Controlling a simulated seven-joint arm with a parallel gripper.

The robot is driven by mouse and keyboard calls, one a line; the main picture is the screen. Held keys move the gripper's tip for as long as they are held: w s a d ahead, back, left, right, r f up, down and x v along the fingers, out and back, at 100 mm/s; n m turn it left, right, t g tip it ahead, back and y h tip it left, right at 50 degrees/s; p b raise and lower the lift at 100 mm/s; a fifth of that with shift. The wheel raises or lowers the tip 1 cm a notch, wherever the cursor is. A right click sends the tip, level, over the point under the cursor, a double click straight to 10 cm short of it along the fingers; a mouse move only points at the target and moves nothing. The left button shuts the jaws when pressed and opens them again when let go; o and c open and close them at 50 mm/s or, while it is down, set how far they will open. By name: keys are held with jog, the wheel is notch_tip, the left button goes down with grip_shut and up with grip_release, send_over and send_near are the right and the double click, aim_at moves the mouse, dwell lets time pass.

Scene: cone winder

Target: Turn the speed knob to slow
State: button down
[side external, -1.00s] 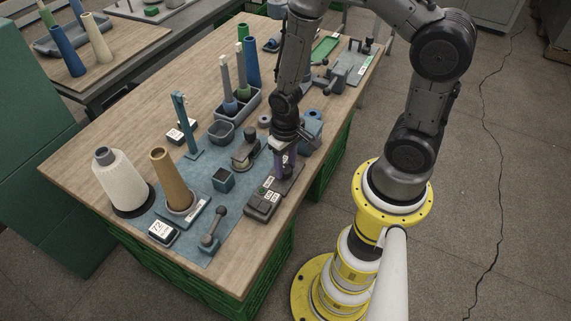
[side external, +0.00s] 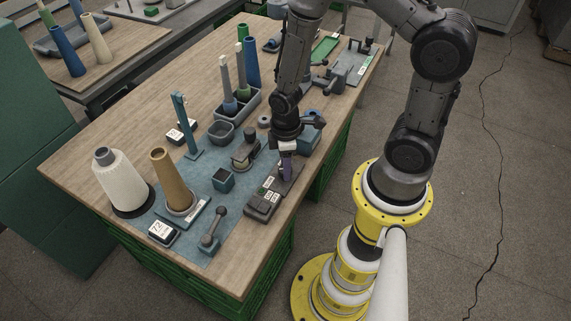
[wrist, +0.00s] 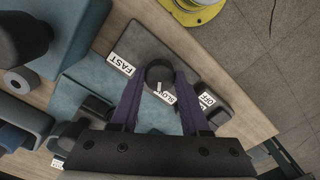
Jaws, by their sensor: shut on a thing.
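The speed knob (wrist: 160,74) is a dark round knob on a grey control box (wrist: 178,45). In the wrist view, its white pointer mark points down, towards the SLOW label (wrist: 166,95), which is partly covered. The FAST label (wrist: 121,63) is to the left of the knob. My gripper (wrist: 159,82) has purple fingers, one on each side of the knob, and is shut on it. In the side view, my gripper (side external: 286,168) reaches down to the far end of the control box (side external: 263,204), and its fingers hide the knob.
An OFF label (wrist: 206,99) and dark switch parts are right beside my right finger in the wrist view. The table's front edge is close by.

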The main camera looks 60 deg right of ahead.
jog(key=shift+n, duration=1)
jog(key=shift+c, duration=1.9)
grip_release()
notch_tip(320, 180, up, 14)
